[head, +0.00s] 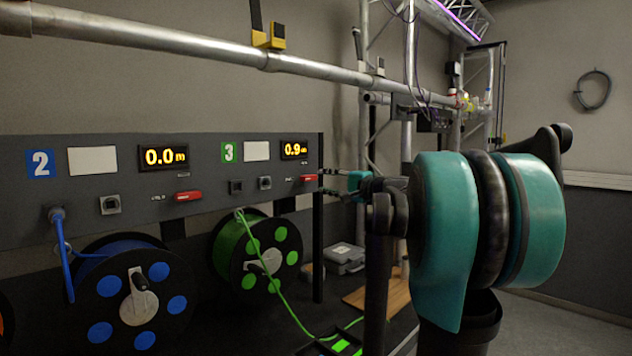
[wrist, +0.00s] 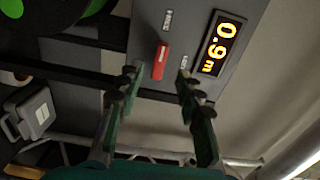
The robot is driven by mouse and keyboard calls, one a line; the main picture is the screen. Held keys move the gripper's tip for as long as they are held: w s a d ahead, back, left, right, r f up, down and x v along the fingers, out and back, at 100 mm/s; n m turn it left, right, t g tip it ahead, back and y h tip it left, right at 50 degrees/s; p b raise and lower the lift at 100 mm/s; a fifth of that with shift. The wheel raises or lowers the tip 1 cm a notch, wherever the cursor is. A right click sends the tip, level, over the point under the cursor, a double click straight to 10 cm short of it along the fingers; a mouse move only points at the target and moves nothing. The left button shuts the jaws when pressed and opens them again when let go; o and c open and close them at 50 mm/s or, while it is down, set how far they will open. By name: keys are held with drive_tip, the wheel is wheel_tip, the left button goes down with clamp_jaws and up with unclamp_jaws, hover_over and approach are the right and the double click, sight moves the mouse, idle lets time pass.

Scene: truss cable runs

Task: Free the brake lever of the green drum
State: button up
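The green drum (head: 255,254) hangs under the grey panel, with green cable running off it down to the right. Its red brake lever (head: 308,178) sits on the panel below the 0.9 m display, at the panel's right end. My gripper (head: 328,182) points at the panel from the right, close to the lever. In the wrist view the red lever (wrist: 160,62) lies just beyond and between my fingertips (wrist: 157,80), which stand apart on either side. My gripper is open and empty. I cannot tell whether the fingertips touch the panel.
The blue drum (head: 135,292) and its own red lever (head: 187,196) are to the left. A metal rail (head: 220,52) crosses above the panel. A dark post (head: 318,250) stands by the panel's right end. A grey case (head: 344,259) lies behind.

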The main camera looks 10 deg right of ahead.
drive_tip(key=v, duration=0.5)
drive_tip(key=shift+s, duration=0.1)
drive_tip(key=shift+f, duration=0.1)
